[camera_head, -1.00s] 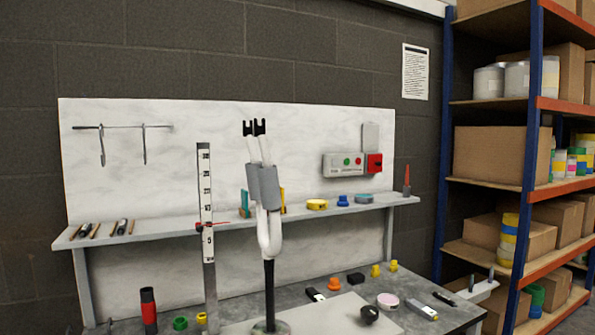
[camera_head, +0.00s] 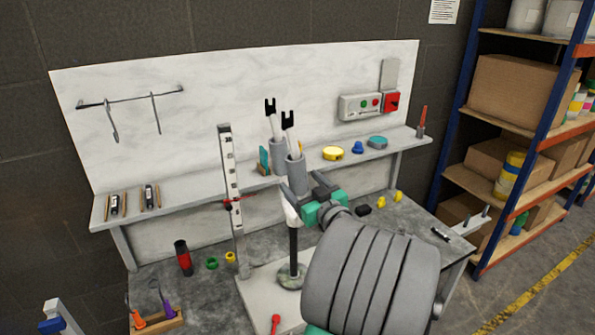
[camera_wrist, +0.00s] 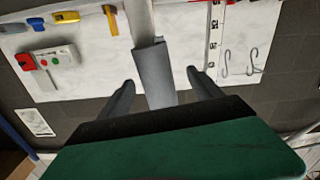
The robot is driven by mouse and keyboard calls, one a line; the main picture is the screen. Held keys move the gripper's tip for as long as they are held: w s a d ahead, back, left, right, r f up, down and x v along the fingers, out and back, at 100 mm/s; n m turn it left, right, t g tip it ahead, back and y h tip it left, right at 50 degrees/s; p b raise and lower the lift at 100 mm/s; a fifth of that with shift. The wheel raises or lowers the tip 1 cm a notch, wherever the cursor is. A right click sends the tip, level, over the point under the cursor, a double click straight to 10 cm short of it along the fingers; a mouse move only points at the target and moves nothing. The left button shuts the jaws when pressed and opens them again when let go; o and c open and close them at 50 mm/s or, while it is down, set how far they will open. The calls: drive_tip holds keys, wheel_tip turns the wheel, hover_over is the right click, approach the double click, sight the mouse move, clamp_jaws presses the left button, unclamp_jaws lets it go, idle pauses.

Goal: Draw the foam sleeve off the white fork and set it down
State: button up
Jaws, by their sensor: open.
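The white fork (camera_head: 291,214) stands upright on a black post with a round base, its two prongs ending in black notched tips. Each prong wears a grey foam sleeve: the rear-left sleeve (camera_head: 278,152) and the front-right sleeve (camera_head: 295,175). My gripper (camera_head: 304,195) is at the front-right prong, around the lower part of its sleeve. In the wrist view one grey sleeve (camera_wrist: 153,68) lies between my two spread fingers, with a visible gap on each side. My gripper is open and holds nothing. My wrist hides part of the bench in front.
A tall ruler stand (camera_head: 231,190) with a red pointer rises left of the fork. A shelf (camera_head: 215,187) with small items runs behind it. A red-and-black cylinder (camera_head: 183,258) and small rings stand on the bench at left.

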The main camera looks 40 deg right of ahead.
sight(289, 157)
drive_tip(key=shift+w+r, duration=0.15)
drive_tip(key=shift+w, duration=0.2)
drive_tip(key=x, duration=0.2)
drive_tip(key=p+x, duration=0.1)
drive_tip(key=x, duration=0.1)
drive_tip(key=p+x, duration=0.1)
drive_tip(key=x, duration=0.1)
drive_tip(key=shift+d, duration=0.45)
drive_tip(key=c, duration=1.6)
drive_tip(key=shift+w+a+r+p, duration=0.15)
drive_tip(key=shift+r+p, duration=0.15)
drive_tip(key=shift+r, duration=0.35)
drive_tip(key=shift+s+a+r+p, duration=0.15)
drive_tip(key=shift+r+p, duration=0.1)
drive_tip(key=shift+r, duration=0.4)
drive_tip(key=shift+w+a+r+p, duration=0.2)
drive_tip(key=shift+r+p, duration=0.1)
drive_tip(key=shift+r, duration=0.3)
drive_tip(key=shift+r, duration=0.1)
drive_tip(key=shift+w+a+r+p, duration=0.1)
drive_tip(key=shift+a+r+p, duration=0.1)
drive_tip(key=shift+r, duration=0.45)
drive_tip(key=shift+w+a+r+p, duration=0.1)
drive_tip(key=shift+r+p, duration=0.15)
drive_tip(key=shift+r, duration=0.45)
drive_tip(key=shift+a+r+p, duration=0.2)
drive_tip(key=shift+r, duration=0.45)
